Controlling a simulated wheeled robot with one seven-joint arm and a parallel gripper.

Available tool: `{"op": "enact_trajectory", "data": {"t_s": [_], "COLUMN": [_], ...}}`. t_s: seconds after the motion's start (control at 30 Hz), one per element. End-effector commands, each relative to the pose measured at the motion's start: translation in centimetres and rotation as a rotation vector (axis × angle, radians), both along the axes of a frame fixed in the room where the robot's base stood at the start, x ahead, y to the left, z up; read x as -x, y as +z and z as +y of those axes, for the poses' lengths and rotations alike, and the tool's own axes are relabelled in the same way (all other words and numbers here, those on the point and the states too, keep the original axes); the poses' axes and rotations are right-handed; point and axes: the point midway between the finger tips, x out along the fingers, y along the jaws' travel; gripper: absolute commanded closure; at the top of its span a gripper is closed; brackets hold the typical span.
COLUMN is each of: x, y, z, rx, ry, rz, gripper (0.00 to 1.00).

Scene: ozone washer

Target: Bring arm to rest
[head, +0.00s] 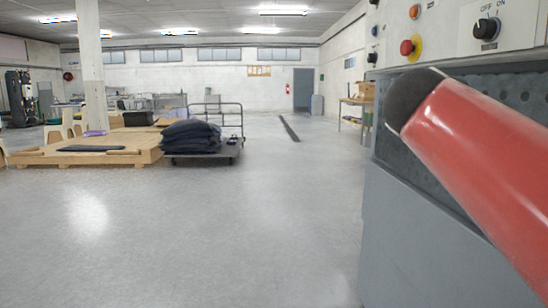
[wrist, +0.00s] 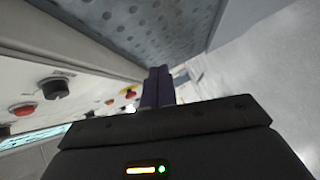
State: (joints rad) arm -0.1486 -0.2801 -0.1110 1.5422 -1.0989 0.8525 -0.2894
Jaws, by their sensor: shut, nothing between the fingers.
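My gripper (wrist: 158,88) shows in the wrist view. Its two dark fingers are together, with nothing held between them. It is beside the control panel (wrist: 60,70) of the grey washer, which carries red and black knobs, and I see no contact. In the head view, a red link of my arm cuts across the right side in front of the washer (head: 400,230). My gripper is out of sight in the head view.
A flat cart (head: 228,154) with a stack of dark folded cloths (head: 190,137) stands left of centre. A low wooden platform (head: 40,158) is beside it. A wooden table (head: 356,102) stands by the right wall. The grey floor in the middle is clear.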

Motion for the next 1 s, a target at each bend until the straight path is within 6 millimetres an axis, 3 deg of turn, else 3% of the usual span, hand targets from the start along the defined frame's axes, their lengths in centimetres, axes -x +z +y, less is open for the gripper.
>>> {"op": "enact_trajectory", "data": {"t_s": [0.03,0.1,0.3,0.4,0.5,0.6,0.7,1.0], "x": [1.2,2.7,8.7,12.1,15.2,17.4,18.7,19.2], "y": [-3.7,-8.7,-22.3,-28.2,-32.9,-36.1,-37.9,-38.6], "z": [0.5,1.6,6.0,8.5,10.6,12.2,13.2,13.6], "rx": [-0.108,-0.265,-0.694,-0.89,-1.052,-1.169,-1.235,-1.263], "ry": [0.016,0.03,0.006,-0.038,-0.091,-0.136,-0.166,-0.18], "rz": [0.033,0.078,0.207,0.264,0.309,0.338,0.355,0.363], "gripper": [1.0,1.0,1.0,1.0,1.0,1.0,1.0,1.0]}}
